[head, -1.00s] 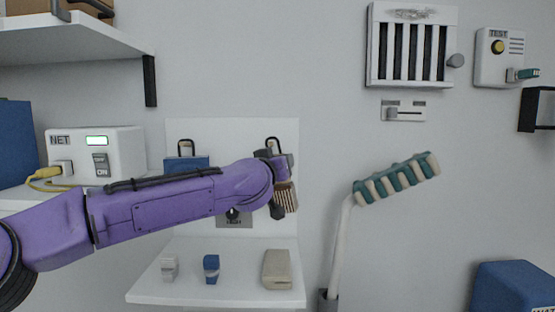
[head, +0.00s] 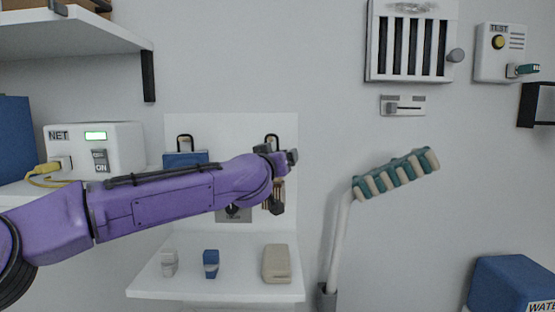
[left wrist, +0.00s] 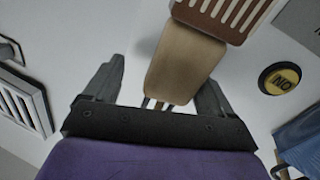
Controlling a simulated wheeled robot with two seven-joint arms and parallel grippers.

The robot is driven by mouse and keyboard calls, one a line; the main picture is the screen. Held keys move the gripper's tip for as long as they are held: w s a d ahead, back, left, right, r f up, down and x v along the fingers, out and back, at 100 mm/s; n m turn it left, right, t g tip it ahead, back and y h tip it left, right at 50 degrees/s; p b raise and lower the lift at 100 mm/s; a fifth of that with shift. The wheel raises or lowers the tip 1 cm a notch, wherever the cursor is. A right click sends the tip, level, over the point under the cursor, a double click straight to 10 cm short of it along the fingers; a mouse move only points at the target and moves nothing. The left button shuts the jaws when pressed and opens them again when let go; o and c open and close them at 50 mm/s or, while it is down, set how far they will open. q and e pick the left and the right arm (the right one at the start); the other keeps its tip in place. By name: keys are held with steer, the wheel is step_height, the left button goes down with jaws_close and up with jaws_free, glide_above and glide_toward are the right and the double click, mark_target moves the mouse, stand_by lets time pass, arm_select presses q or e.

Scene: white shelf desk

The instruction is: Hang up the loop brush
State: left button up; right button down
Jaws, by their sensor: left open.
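The loop brush has a tan body and a brown, striped head in the left wrist view (left wrist: 185,65). My left gripper (head: 288,157) is open in front of the panel. In the left wrist view its two fingers (left wrist: 158,90) stand apart, with dark prongs at the brush's near end between them. The brush appears to hang by its loop, but the hook contact is hidden.
A blue item (head: 180,159) with a black loop hangs to the left. Small blocks and a beige block (head: 277,264) sit on the lower shelf (head: 215,288).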

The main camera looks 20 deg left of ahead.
stand_by(0.4)
arm_select(q)
steer(key=shift+s+f, duration=0.15)
steer(key=shift+s, duration=0.15)
steer(key=s+b, duration=0.4)
steer(key=s, duration=0.6)
